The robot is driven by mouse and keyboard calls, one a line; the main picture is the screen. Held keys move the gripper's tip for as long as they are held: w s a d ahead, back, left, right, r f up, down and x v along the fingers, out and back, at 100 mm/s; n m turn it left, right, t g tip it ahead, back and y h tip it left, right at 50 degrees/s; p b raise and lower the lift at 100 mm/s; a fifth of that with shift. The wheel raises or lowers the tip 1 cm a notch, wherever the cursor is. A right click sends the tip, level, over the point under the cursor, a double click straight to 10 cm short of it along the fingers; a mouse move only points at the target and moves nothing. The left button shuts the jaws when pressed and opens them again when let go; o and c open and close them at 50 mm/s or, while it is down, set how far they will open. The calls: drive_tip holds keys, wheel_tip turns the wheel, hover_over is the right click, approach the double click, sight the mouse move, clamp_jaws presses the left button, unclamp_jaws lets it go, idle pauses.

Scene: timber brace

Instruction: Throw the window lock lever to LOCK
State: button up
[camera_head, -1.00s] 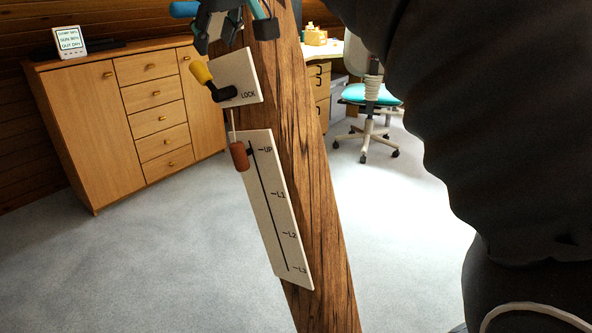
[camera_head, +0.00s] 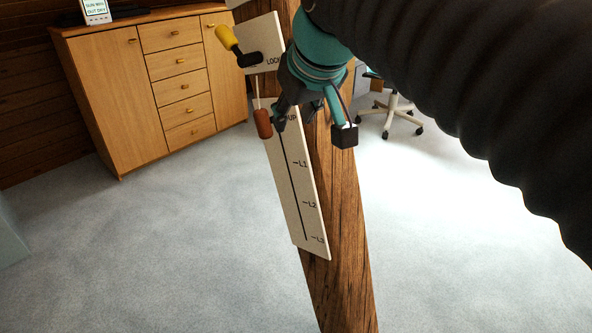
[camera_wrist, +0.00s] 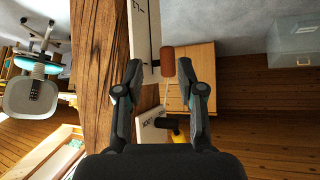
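The window lock lever has a yellow grip (camera_head: 227,38) on a black arm and hub. It tilts up and left on the upper white plate (camera_head: 265,32), away from the LOCK label at the right. In the wrist view the yellow grip (camera_wrist: 178,136) is partly hidden near my right finger's base. My gripper (camera_head: 284,112) is below the lever, by the UP mark of the lower plate. In the wrist view my gripper (camera_wrist: 160,76) is open, with the red-brown handle (camera_wrist: 167,62) showing between the fingertips; contact cannot be told.
The red-brown handle (camera_head: 263,123) hangs on a thin cord beside the lower plate (camera_head: 300,205), marked UP to L3. Both plates are on a slanted timber brace (camera_head: 340,240). A wooden cabinet (camera_head: 110,90) stands behind at left. The floor around is open.

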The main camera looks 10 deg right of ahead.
drive_tip(key=s+d+f+m, duration=0.1)
drive_tip(key=s+f, duration=0.3)
drive_tip(key=f, duration=0.2)
drive_tip(key=s+d+f+g, duration=0.1)
drive_tip(key=s+f, duration=0.3)
drive_tip(key=f, duration=0.3)
drive_tip(key=shift+d+m+h, duration=0.3)
drive_tip(key=shift+d+m, duration=0.1)
